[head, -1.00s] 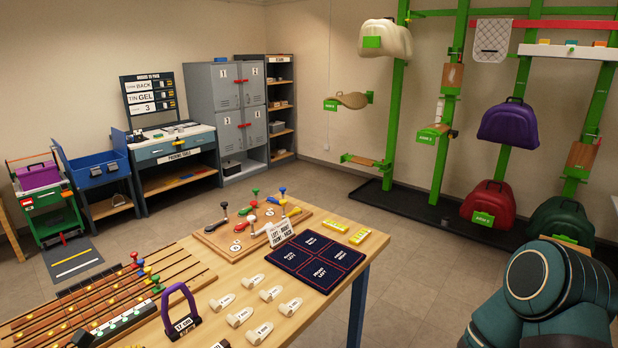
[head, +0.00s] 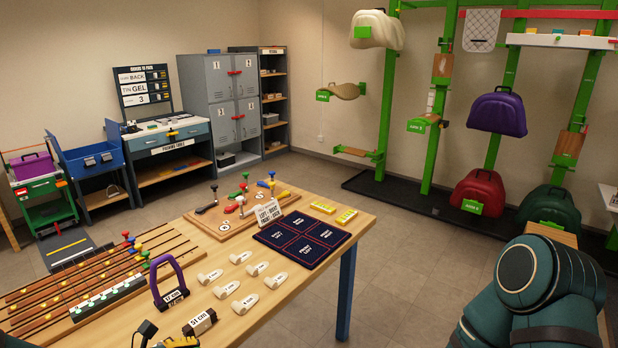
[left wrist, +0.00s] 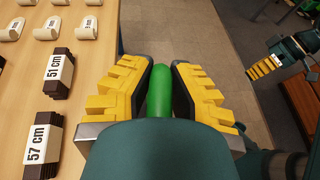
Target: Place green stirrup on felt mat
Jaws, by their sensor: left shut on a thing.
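In the left wrist view my left gripper (left wrist: 159,92) is shut, its stepped yellow fingers on both sides of a rounded green piece, the green stirrup (left wrist: 159,104). Most of the stirrup is hidden by the fingers and my wrist. It is held over the floor just beyond the table edge. The dark blue felt mat (head: 301,241), marked in four squares with red outlines, lies on the table in the head view. In the left wrist view my right gripper (left wrist: 262,68) shows at the right edge; its jaw opening is unclear.
White labelled pieces (head: 238,278) lie left of the mat. A purple arch (head: 168,280), a 51 cm block (head: 200,322) and a slatted rack (head: 85,290) are on the table (head: 290,300). A knob board (head: 240,215) and yellow blocks (head: 323,207) border the mat. Saddle racks stand behind.

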